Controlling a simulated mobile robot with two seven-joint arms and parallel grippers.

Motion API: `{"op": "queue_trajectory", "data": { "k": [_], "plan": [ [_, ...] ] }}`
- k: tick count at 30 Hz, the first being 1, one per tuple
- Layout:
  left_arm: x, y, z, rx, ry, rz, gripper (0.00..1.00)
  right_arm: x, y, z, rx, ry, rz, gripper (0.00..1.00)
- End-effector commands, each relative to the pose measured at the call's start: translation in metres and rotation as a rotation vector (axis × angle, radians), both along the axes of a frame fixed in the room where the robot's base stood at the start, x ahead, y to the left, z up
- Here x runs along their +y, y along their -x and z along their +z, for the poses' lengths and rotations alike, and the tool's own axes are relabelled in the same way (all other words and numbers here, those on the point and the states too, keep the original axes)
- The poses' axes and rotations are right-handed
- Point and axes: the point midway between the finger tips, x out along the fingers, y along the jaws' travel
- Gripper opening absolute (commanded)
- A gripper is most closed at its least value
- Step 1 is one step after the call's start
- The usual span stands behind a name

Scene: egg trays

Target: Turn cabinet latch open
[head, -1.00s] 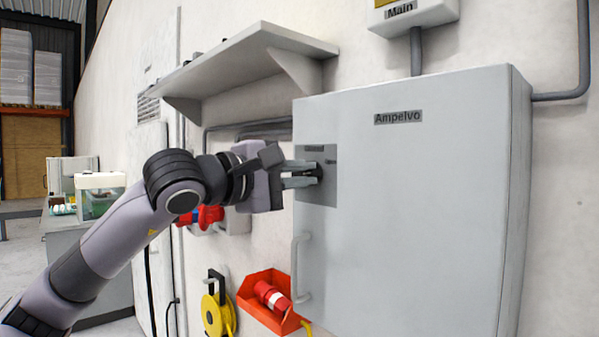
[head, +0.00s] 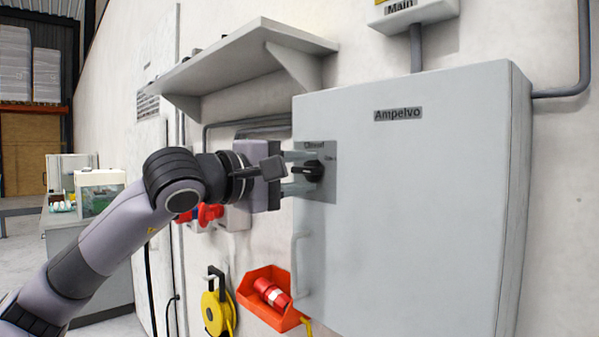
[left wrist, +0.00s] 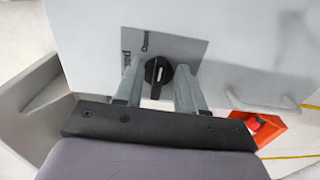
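The grey cabinet (head: 420,210), labelled "Ampelvo", is closed on the wall. Its black latch knob (head: 313,170) sits on a grey plate at the upper left of the door, with a label reading "Closed" above it. My left gripper (head: 304,172) is at the plate with its fingers apart, one above and one below the knob. In the left wrist view the knob (left wrist: 158,72) lies between the two fingers (left wrist: 160,88), with visible gaps on both sides. The knob's white mark lies roughly along the finger direction there. My right gripper is not in view.
A door handle (head: 296,265) is below the latch. A wall shelf (head: 240,60) is above my left arm. A red bin (head: 270,300) and a yellow reel (head: 217,310) hang below. Red and blue plugs are behind the gripper.

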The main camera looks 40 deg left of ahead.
Motion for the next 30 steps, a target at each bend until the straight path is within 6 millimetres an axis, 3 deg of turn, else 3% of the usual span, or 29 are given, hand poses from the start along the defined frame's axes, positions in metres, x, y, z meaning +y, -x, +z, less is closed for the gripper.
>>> {"op": "queue_trajectory", "data": {
  "k": [10, 24, 30],
  "plan": [
    [0.002, 0.004, -0.001, -0.001, 0.001, 0.003, 0.38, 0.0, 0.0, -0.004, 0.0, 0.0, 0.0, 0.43],
    [0.006, 0.062, -0.003, -0.001, 0.0, 0.004, 0.38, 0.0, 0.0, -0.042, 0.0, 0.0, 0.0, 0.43],
    [0.006, 0.071, 0.0, -0.001, 0.001, 0.001, 0.38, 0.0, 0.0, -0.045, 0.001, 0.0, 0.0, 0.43]
  ]
}}
